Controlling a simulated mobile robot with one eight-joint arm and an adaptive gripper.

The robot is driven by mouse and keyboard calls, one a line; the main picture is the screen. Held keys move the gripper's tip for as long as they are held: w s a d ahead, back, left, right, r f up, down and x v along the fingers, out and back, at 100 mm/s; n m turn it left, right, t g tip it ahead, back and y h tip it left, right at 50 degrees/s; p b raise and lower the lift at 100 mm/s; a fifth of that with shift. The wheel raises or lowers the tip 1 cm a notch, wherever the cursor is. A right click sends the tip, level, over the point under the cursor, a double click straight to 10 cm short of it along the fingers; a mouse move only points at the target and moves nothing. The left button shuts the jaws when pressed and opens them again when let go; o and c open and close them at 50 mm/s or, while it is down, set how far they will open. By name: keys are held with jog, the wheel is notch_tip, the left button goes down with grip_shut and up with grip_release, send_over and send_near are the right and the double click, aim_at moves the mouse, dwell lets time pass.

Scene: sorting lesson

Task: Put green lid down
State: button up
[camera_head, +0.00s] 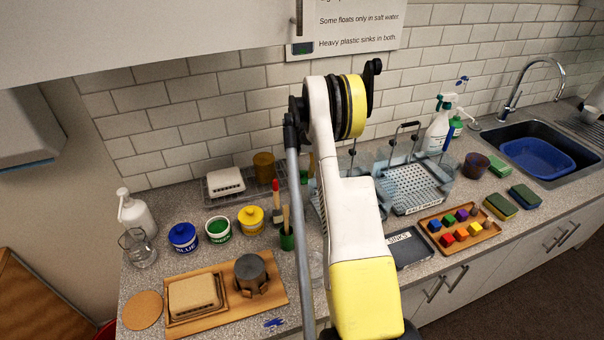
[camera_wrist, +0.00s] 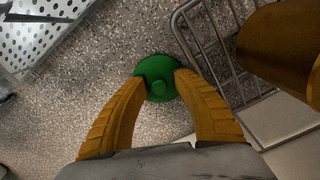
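The round green lid (camera_wrist: 158,70) with its raised knob shows in the wrist view between the yellow fingertips of my gripper (camera_wrist: 160,82). The fingers appear closed on it from both sides. The speckled counter is below it; the gap between lid and counter cannot be judged. In the head view my arm covers most of this spot, and only a bit of green (camera_head: 305,177) shows beside it. The green-labelled pot (camera_head: 218,230) stands open on the counter, between the blue pot (camera_head: 183,237) and the yellow pot (camera_head: 251,220), which both have lids.
A wire rack (camera_head: 212,197) with a pale block and a brown canister (camera_head: 263,166) stands by the wall; both rack and canister (camera_wrist: 280,50) are close right of my gripper in the wrist view. A perforated tray (camera_wrist: 40,35) is at upper left. A brush holder (camera_head: 287,240) stands in front.

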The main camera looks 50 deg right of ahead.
aim_at(302, 172)
jog(key=shift+r, duration=0.1)
notch_tip(302, 172, up, 12)
jog(key=p, duration=0.2)
dwell(0.7)
